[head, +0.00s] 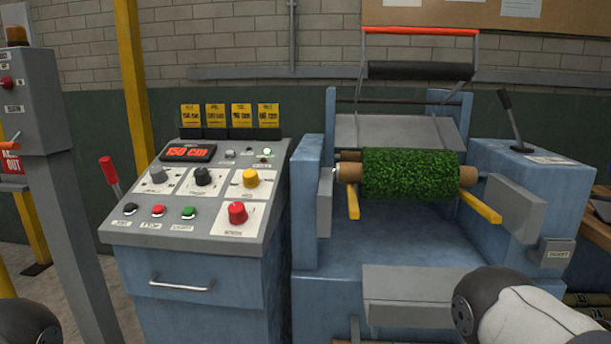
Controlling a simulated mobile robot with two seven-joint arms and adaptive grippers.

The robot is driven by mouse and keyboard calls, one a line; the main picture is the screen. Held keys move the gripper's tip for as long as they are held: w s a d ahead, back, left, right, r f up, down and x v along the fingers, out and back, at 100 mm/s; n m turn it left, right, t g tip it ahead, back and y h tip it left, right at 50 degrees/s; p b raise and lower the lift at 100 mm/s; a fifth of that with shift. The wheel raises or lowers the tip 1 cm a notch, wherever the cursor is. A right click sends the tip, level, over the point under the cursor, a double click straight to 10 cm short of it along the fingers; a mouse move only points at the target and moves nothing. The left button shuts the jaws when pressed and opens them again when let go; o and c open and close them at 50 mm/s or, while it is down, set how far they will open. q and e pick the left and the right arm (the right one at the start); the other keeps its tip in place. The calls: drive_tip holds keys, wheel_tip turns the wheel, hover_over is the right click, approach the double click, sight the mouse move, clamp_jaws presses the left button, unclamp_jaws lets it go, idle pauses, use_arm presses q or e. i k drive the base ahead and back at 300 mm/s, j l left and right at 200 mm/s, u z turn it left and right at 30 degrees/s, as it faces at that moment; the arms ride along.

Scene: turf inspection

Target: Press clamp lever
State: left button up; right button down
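The blue turf machine (340,258) stands at centre right with a green turf roll (410,174) on a brown core. A black-handled lever (512,115) rises from its right housing, tilted to the left. A red-handled lever (110,169) stands at the left side of the control console. A wide frame with a black grip bar (419,70) and red top bar (421,31) stands above the roll. I cannot tell which of these is the clamp lever. Only parts of my arms show at the bottom left and bottom right corners; neither gripper is in view.
Two yellow arms (353,200) (481,207) flank the roll. A grey post (70,220) stands far left, and a wooden table is at the right edge.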

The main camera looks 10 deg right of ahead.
sight(503, 95)
drive_tip(key=z, duration=1.35)
